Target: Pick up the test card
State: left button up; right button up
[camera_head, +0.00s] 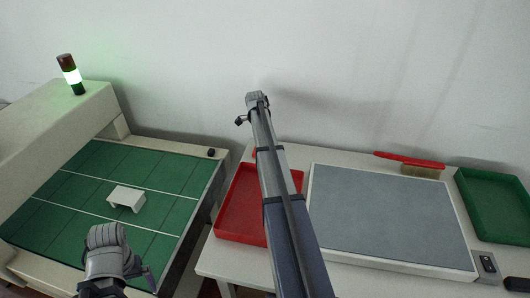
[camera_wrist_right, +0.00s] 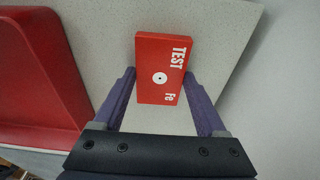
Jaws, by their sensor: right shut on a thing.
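In the head view my right arm hides the gripper, and only a small red patch, perhaps the card, shows beside the arm. My left arm shows at the lower left; its gripper is out of view.
A red tray (camera_head: 239,230) is left of the grey mat (camera_head: 388,212). A red-handled brush (camera_head: 410,160) lies behind the mat; a green tray (camera_head: 497,205) is at right. A white bracket (camera_head: 126,198) stands on the green bed (camera_head: 60,215) at left, below a green-lit lamp (camera_head: 71,76).

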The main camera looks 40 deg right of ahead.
pick_arm(q)
notch_tip(320, 180, up, 10)
jog(key=p, duration=1)
pick_arm(e)
notch_tip(320, 180, up, 10)
pick_arm(q)
jog(key=shift+c, duration=0.3)
